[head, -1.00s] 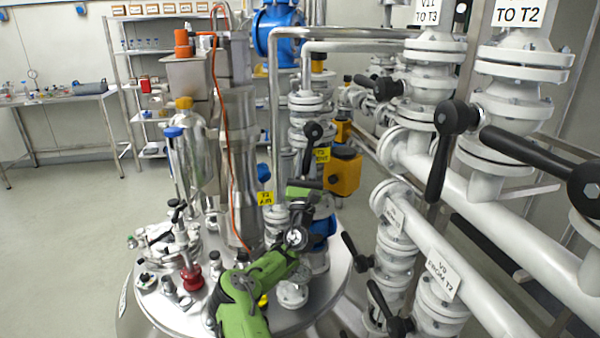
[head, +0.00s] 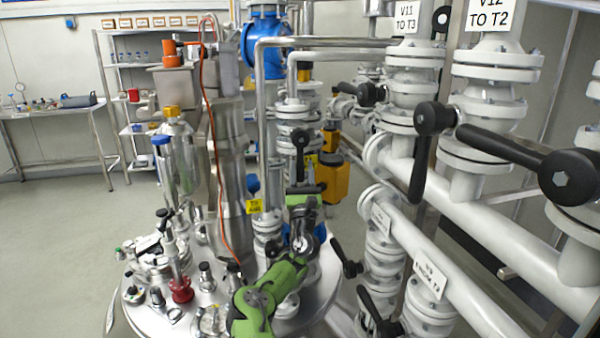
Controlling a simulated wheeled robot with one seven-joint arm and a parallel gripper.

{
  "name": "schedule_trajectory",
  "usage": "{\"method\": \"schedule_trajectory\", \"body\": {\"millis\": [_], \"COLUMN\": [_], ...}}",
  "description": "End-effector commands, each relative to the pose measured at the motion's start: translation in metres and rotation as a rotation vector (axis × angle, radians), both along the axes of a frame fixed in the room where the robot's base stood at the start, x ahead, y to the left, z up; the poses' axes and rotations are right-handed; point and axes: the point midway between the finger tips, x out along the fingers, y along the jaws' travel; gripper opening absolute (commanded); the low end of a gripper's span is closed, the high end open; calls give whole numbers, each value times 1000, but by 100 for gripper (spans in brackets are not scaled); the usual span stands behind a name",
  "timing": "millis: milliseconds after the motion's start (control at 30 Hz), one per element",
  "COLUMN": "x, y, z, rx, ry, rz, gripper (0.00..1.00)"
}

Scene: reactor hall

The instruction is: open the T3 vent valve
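The T3 vent valve is on the white flanged pipe on the vessel lid, beside a small yellow label (head: 312,160) that is blurred and partly covered. Its black lever (head: 300,143) hangs downward from a round hub. My green arm reaches up from the bottom of the head view. My gripper (head: 306,189) is at its far end, just below the lever. The fingers are small and dark, so I cannot tell whether they touch the lever or how far apart they are.
White pipes with black levers crowd the right, including one marked V12 TO T2 (head: 490,16). A lever (head: 345,256) sticks out right of my arm. A red knob (head: 181,289) and fittings stand on the lid (head: 318,292). Open floor lies left.

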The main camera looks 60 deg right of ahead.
Motion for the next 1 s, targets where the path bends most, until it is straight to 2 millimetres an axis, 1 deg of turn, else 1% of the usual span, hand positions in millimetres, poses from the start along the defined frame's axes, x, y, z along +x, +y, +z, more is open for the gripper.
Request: {"method": "schedule_trajectory", "body": {"millis": [33,67,300,367,433,533,700,767,900,1000], "x": [0,0,2,1,-2,-11,-30,-35,-49,-56], "y": [0,0,2,3,7,20,49,57,77,87], "z": [0,0,0,-2,-8,-24,-61,-75,-95,-105], "rx": [-1,-1,-2,-2,-2,1,1,1,-3,-2], "ry": [-1,0,2,1,2,6,12,19,13,9], "rz": [0,1,4,4,3,-1,-1,-3,-1,0], "gripper": [47,49,49,49,49,49,49,49,49,49]}}
